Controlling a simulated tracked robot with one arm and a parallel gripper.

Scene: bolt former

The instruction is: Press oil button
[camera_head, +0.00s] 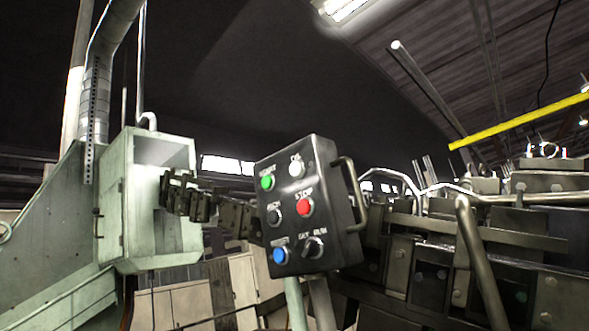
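A black control box (316,183) stands in the middle of the view, tilted, with its button face turned towards me. The white button (296,169) at its upper right has a small label that seems to read OIL. A green button (267,182) is to its left and a red STOP button (305,206) is below it. A dark button (274,217), a blue button (280,255) and a selector knob (313,247) fill the rest of the face. Nothing covers the white button. I cannot make out my gripper in this view.
A handle (353,190) sticks out on the box's right side. A dark segmented part (205,203) reaches left from behind the box towards a pale green cabinet (155,205). Dark machinery with pipes (470,250) fills the right. The space before the box face looks clear.

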